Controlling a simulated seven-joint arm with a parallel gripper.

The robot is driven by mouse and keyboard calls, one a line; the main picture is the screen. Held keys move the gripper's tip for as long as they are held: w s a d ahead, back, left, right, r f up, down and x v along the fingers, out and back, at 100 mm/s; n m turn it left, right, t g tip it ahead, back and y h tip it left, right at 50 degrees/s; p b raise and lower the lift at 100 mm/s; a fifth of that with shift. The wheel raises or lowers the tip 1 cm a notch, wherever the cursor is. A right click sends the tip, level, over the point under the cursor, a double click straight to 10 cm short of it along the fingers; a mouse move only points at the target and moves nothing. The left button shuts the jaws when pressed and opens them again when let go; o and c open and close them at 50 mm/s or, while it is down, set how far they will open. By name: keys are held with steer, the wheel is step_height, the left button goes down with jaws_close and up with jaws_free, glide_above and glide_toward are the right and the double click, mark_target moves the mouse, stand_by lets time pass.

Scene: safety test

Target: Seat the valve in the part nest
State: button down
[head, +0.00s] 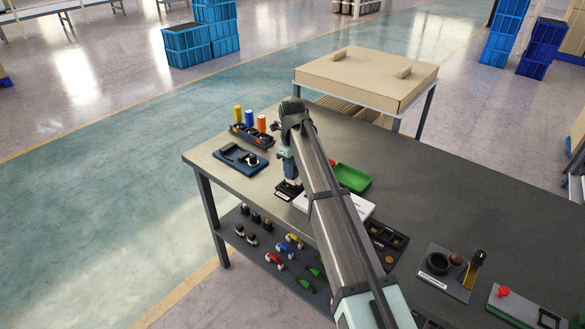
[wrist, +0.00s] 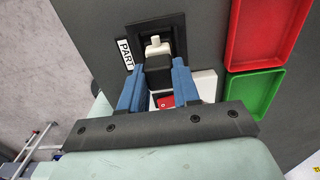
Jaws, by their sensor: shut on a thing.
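The part nest (wrist: 178,27) is a black square holder with a white label reading PART, of which part is hidden. The valve's cream end overlaps the nest opening in the wrist view; I cannot tell whether it touches the nest. In the head view my gripper (head: 290,171) points down just above the nest (head: 289,188) near the bench's left end. The valve is hidden there.
A green tray (head: 352,178) and a red tray (wrist: 268,30) lie to the right. A blue fixture (head: 240,158) and a rack with coloured cylinders (head: 251,130) stand to the left. A white object partly shows behind my arm. The bench's front edge is close. A lower shelf (head: 265,245) holds several small parts.

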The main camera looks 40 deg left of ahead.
steer(key=shift+f, duration=0.55)
steer(key=shift+c, duration=1.7)
jaws_free()
steer(key=shift+r, duration=0.15)
steer(key=shift+r, duration=3.4)
